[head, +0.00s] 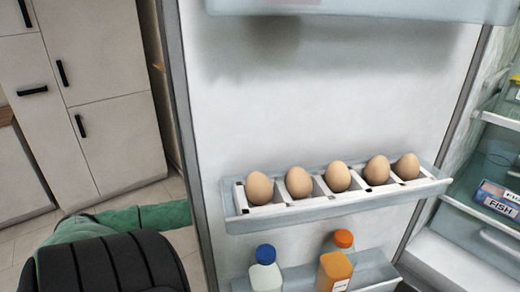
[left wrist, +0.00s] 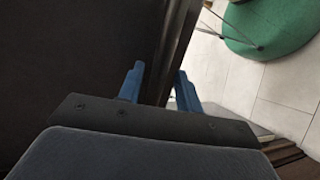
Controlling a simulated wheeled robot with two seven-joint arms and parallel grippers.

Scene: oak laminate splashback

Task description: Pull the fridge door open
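The fridge door (head: 330,110) stands wide open in the head view, with its white inner side facing me. Its edge (head: 180,110) runs down the left of the door. In the left wrist view, my left gripper (left wrist: 160,88) has its two blue fingers spread apart. They lie on either side of a dark upright strip (left wrist: 176,50), which looks like the door's edge or handle; I cannot tell which, and I see no clear contact. A dark panel (left wrist: 70,60) fills the left of that view. My right gripper is in neither view.
The door carries an egg rack (head: 345,206) with several eggs and a lower shelf (head: 378,272) with bottles. The fridge interior (head: 470,200) shows at right, with a box marked FISH (head: 497,200). Pale cabinets (head: 100,60) stand at left. A green round object (left wrist: 262,28) is on the tiled floor.

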